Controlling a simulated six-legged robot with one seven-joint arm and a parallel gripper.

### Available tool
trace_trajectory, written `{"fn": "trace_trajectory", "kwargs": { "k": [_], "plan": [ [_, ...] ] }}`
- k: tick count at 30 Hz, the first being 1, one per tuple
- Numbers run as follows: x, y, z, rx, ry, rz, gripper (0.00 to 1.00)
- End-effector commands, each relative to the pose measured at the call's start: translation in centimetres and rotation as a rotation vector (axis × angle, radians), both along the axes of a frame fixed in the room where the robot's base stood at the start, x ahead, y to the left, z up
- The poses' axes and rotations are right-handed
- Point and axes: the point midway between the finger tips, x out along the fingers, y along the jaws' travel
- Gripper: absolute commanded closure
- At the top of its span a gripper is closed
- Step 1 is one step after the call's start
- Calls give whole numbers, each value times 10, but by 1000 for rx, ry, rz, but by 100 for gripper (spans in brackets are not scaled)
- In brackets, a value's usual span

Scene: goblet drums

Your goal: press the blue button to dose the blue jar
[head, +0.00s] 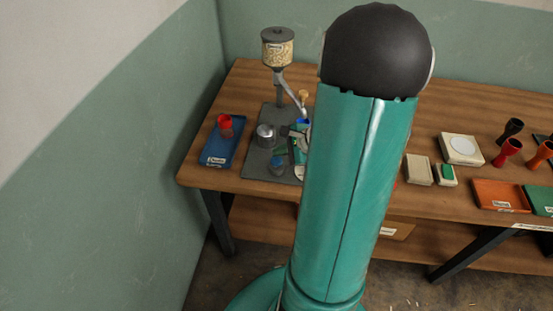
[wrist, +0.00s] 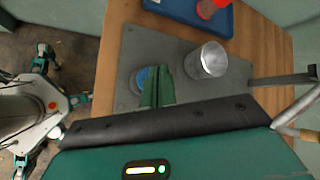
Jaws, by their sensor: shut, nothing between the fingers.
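The blue button (wrist: 142,80) is a round blue disc on the grey base plate (wrist: 128,50). It also shows in the head view (head: 277,163), left of my arm. My gripper (wrist: 158,88) is shut and empty, its green fingers covering part of the button in the wrist view. I cannot tell whether the fingertips touch it. A small blue piece (head: 303,121) shows below the dispenser's spout in the head view, mostly hidden by my arm; I cannot tell whether it is the blue jar. The dispenser hopper (head: 278,48) holds pale pieces.
A metal cup-like cylinder (wrist: 207,61) stands close to my fingers on the plate. A blue tray (head: 219,146) with a red goblet (head: 225,124) lies to the left. Boxes, trays and goblets (head: 509,150) occupy the bench's right side. My arm hides the middle.

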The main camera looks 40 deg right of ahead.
Motion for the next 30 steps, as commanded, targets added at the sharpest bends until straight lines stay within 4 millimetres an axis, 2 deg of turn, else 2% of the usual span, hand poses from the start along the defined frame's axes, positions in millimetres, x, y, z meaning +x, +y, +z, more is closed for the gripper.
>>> {"fn": "trace_trajectory", "kwargs": {
  "k": [30],
  "plan": [
    [0,0,-9,0,0,0,100]
  ]
}}
